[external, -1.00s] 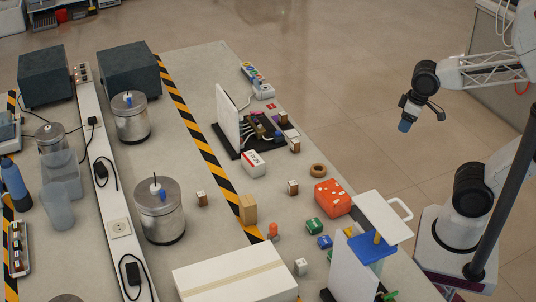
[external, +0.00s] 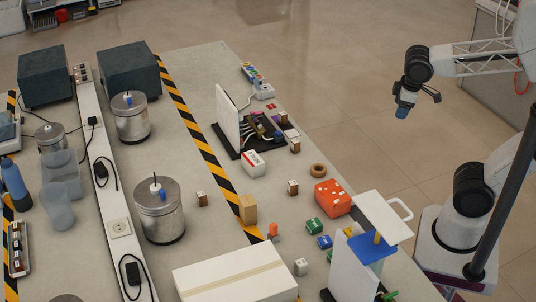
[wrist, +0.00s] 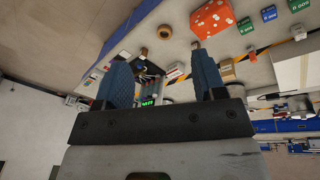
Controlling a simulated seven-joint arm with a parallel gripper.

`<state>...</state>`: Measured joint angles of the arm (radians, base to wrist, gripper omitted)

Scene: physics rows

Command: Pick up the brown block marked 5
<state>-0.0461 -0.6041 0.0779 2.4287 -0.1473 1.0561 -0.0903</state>
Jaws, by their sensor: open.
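Several small brown blocks with white labels stand on the table. In the external view one brown block (external: 201,199) is left of the striped tape, another brown block (external: 293,187) is nearer the right edge, and a third brown block (external: 295,146) is by the black board. Their numbers are too small to read, so I cannot tell which is marked 5. My gripper (external: 403,108) hangs in the air right of the table, far from the blocks. In the wrist view its blue fingers (wrist: 162,78) are apart with nothing held. A brown block (wrist: 196,45) shows near the right finger.
A red-orange dotted box (external: 332,197), a tape ring (external: 318,170), green block (external: 314,226) and blue block (external: 325,242) lie near the right edge. A white upright panel (external: 228,120) and a white stand (external: 384,217) rise above the table. Metal canisters (external: 160,212) stand left.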

